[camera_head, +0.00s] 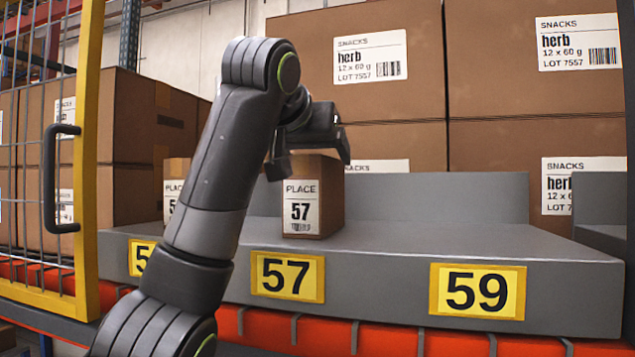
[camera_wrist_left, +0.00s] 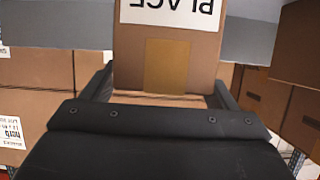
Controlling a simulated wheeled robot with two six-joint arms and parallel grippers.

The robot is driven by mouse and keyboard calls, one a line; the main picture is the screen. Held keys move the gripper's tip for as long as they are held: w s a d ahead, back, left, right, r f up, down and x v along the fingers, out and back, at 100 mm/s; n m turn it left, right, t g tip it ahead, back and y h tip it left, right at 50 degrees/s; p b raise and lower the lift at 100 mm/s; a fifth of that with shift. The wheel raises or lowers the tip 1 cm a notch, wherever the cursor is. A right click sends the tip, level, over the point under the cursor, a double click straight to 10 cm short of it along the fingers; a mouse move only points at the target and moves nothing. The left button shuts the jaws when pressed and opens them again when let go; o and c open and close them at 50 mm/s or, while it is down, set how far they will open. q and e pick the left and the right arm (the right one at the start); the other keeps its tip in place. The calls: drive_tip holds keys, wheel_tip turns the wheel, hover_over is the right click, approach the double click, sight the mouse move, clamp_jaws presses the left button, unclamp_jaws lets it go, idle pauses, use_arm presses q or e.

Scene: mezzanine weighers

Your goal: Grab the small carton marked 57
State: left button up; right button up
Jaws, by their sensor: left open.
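The small carton marked 57 (camera_head: 316,205) stands upright on the grey shelf, above the yellow 57 plate (camera_head: 287,277). Its white label reads PLACE 57. My left gripper (camera_head: 318,158) is at the top of this carton in the head view, with one finger on each side of it. In the left wrist view the carton (camera_wrist_left: 205,65) with its upside-down label and tan tape sits between my open left fingers (camera_wrist_left: 165,88). I cannot tell whether the fingers touch it. My right gripper is in neither view.
Another small carton (camera_head: 174,170) stands to the left, partly behind my arm. Large herb cartons (camera_head: 390,90) stack behind the grey shelf (camera_head: 400,235). The shelf above the 59 plate (camera_head: 477,291) is clear. A yellow-framed mesh gate (camera_head: 88,150) stands at left.

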use_arm(q)
drive_tip(key=shift+w+d+f, duration=0.1)
drive_tip(key=shift+w, duration=0.2)
drive_tip(key=shift+s, duration=0.15)
drive_tip(key=shift+c, duration=0.9)
clamp_jaws()
